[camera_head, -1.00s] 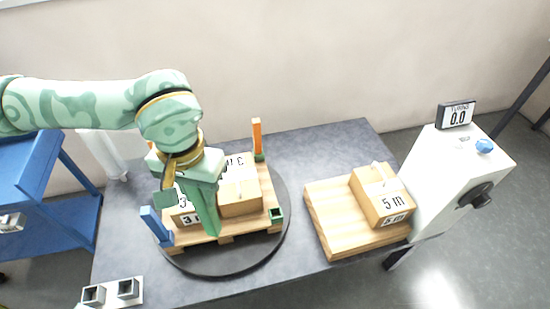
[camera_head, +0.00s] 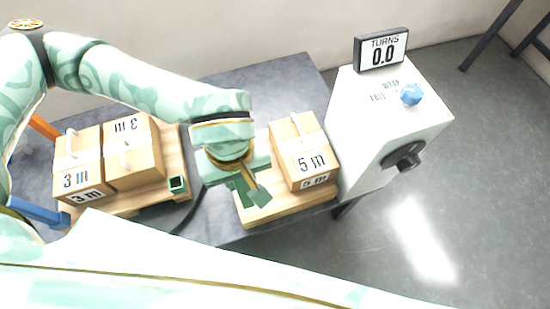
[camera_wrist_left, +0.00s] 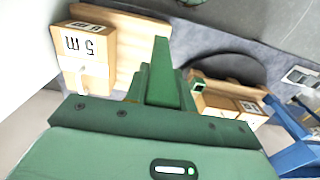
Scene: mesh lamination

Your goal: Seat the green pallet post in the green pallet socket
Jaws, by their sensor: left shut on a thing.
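My left gripper (camera_head: 248,182) is shut on the green pallet post (camera_wrist_left: 162,75), a dark green bar that sticks out past the jaws in the left wrist view. In the head view the gripper hangs over the left part of the wooden board, beside the 5 m box. The green pallet socket (camera_head: 177,184) is a small square green cup at the near right corner of the pallet (camera_head: 174,150), left of and apart from the gripper. It also shows in the left wrist view (camera_wrist_left: 198,85), right of the post. My right gripper is not in view.
Two 3 m boxes (camera_head: 134,168) stand on the pallet. An orange post (camera_head: 44,127) and a blue post (camera_head: 36,212) stand at its left side. A 5 m box (camera_head: 307,150) sits on the board (camera_head: 262,212), against a white machine (camera_head: 385,120) with a TURNS display.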

